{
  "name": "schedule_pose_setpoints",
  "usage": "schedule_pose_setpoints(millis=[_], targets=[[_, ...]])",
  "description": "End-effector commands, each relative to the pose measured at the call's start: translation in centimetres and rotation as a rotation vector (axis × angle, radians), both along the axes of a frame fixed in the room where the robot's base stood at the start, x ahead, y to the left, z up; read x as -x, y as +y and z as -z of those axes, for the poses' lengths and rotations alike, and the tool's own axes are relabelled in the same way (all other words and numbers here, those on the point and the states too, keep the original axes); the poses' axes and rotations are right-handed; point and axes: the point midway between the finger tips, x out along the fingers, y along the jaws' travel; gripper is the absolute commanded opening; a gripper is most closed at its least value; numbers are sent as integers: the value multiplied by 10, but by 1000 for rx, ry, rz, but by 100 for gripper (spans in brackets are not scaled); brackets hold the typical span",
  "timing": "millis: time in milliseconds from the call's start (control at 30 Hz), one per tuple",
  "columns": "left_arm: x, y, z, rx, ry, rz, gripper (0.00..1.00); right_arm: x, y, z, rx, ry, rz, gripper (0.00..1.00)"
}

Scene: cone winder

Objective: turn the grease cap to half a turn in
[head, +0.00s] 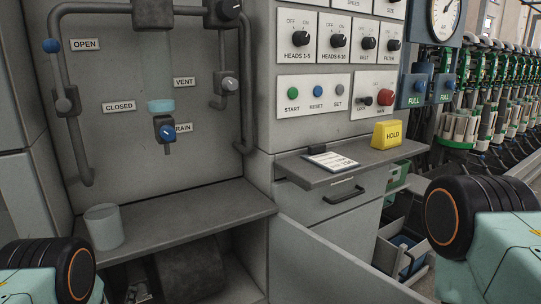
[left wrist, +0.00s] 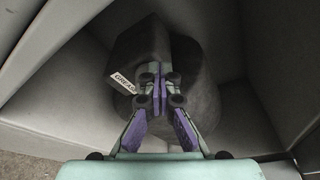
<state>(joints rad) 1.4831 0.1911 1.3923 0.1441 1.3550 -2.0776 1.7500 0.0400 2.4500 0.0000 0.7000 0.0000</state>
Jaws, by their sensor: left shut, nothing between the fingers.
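My left gripper (left wrist: 160,78) is shut and empty in the left wrist view, its fingertips in front of a dark rounded housing (left wrist: 190,75) inside a grey compartment. A small white label reading "GREAS" (left wrist: 122,83) sits on the left of the housing, its right end hidden by the gripper. The grease cap itself cannot be made out; the fingers cover the area right of the label. In the head view the dark housing (head: 190,262) shows under the shelf at lower left, with part of my left gripper (head: 138,293) at the bottom edge. My right gripper is not in view.
The grey shelf (head: 190,222) with a pale cup (head: 103,227) lies above the compartment. Compartment walls stand close around the left gripper. A grey panel (head: 330,265) stands to the right. Pipes, valves and a control panel (head: 312,95) are above.

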Motion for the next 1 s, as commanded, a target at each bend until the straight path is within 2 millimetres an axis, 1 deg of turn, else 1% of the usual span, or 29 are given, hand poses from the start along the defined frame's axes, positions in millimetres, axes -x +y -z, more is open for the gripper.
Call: schedule_pose_setpoints(millis=[33, 167, 567, 1000], targets=[[-1, -4, 1, 1, 4, 9, 0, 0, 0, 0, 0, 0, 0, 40], [0, -4, 2, 2, 5, 10, 0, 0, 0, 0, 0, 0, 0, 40], [4, 1, -5, 2, 5, 7, 0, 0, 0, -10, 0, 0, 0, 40], [41, -21, -7, 1, 5, 4, 0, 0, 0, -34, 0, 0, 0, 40]])
